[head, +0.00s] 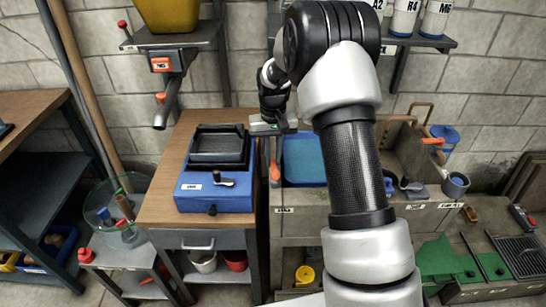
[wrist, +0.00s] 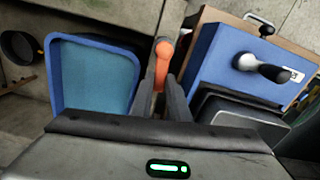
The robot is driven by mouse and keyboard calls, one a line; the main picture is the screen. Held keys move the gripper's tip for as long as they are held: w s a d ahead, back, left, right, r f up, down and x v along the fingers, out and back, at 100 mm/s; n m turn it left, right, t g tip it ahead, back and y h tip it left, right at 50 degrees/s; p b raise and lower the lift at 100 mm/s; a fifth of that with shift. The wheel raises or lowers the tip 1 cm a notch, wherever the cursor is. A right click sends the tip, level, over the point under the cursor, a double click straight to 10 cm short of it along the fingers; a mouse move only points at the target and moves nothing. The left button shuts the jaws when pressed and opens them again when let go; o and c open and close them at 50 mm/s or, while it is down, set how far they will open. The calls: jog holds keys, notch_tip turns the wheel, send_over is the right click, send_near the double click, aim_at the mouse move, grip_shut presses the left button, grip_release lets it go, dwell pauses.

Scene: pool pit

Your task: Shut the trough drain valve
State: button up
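An orange handle (head: 274,172) hangs at the left end of the grey stone trough (head: 330,222), beside a blue basin (head: 304,159). I cannot read any mark showing that it is the drain valve. My gripper (head: 273,158) points down right above it. In the wrist view the orange handle (wrist: 162,60) shows at and between my fingertips (wrist: 162,80). The fingers are close together with a narrow gap. I cannot tell whether they press on the handle. A dark lever (head: 411,184) sits farther right along the trough. My arm hides the trough's middle.
A blue box (head: 214,196) with a black-knobbed lever (head: 222,179) stands close left, on a wooden-topped bench (head: 160,205). It is also near my fingers in the wrist view (wrist: 225,75). A grey cup (head: 456,185) stands at the trough's right end.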

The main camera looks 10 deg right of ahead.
aim_at(275, 163)
grip_shut()
jog(key=shift+d+r+m, duration=0.1)
jog(key=shift+d+m, duration=0.1)
jog(key=shift+m, duration=0.3)
jog(key=shift+d+m+p, duration=0.15)
jog(key=shift+m+p, duration=0.15)
jog(key=shift+m, duration=0.1)
jog(key=o, duration=0.7)
grip_release()
notch_tip(275, 163, up, 17)
jog(key=p, duration=0.2)
jog(key=shift+r, duration=0.15)
jog(key=shift+r, duration=0.1)
